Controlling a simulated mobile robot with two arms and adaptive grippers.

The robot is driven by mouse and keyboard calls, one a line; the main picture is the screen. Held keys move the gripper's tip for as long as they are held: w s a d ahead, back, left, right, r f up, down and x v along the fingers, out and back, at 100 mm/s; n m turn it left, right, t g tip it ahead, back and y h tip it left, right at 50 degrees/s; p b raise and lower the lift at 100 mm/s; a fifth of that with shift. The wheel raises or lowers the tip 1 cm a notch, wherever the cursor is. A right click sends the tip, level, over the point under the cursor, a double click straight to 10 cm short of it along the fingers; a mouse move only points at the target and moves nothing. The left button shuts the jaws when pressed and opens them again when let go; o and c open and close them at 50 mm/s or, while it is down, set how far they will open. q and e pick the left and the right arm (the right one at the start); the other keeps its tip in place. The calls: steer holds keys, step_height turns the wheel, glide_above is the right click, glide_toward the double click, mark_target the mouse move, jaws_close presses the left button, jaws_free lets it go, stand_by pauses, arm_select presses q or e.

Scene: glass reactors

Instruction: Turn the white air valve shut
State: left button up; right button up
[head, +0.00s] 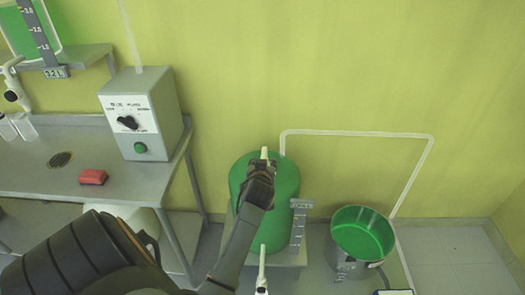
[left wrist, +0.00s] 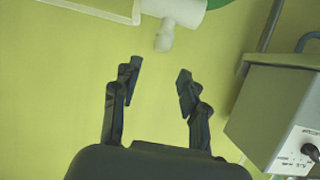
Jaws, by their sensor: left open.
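The white air valve (head: 264,152) shows as a small pale piece at the top of the green vessel (head: 284,185) in the head view, partly hidden behind my left gripper. In the left wrist view the valve's stubby white handle (left wrist: 164,36) hangs from a white body (left wrist: 176,11) at the top edge. My left gripper (head: 262,168) reaches over the vessel. In the left wrist view its two fingers (left wrist: 157,80) are apart with nothing between them, and the handle lies beyond the tips, apart from them. My right gripper is in neither view.
A grey control box (head: 142,115) with a black knob stands on the metal bench (head: 60,155) at left, near a red block (head: 92,177). A green-lined metal bucket (head: 362,238) stands to the right. A white pipe (head: 360,133) runs along the yellow wall. Another white valve (head: 262,270) is below the vessel.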

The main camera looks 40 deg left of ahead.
arm_select(q)
steer(key=shift+v, duration=1.25)
steer(key=d+f+m+h, duration=0.1)
steer(key=d+f, duration=0.2)
steer(key=f, duration=0.3)
steer(key=s+d+f+m+g+h, duration=0.1)
steer(key=d+f+m+h, duration=0.15)
steer(key=f, duration=0.45)
steer(key=d+f+m+h, duration=0.1)
steer(key=d+f, duration=0.3)
steer(key=f, duration=0.2)
steer(key=s+d+f+m+g+h, duration=0.1)
steer(key=s+d+f, duration=0.2)
steer(key=s+f, duration=0.35)
steer(key=s+d+f+m+g+h, duration=0.1)
steer(key=s+d+f+g, duration=0.2)
steer(key=f, duration=0.6)
steer(key=s+d+f+m+g, duration=0.1)
steer(key=s+f, duration=0.4)
steer(key=s, duration=0.6)
steer(key=s+d+f+m+g+h, duration=0.1)
steer(key=s+f, duration=0.4)
steer(key=s, duration=0.6)
steer(key=s+d+f+m+g+h, duration=0.1)
steer(key=s+f, duration=0.5)
steer(key=s, duration=0.6)
steer(key=shift+d+m+g, duration=0.35)
steer(key=shift+d+g, duration=0.45)
steer(key=shift+d, duration=0.4)
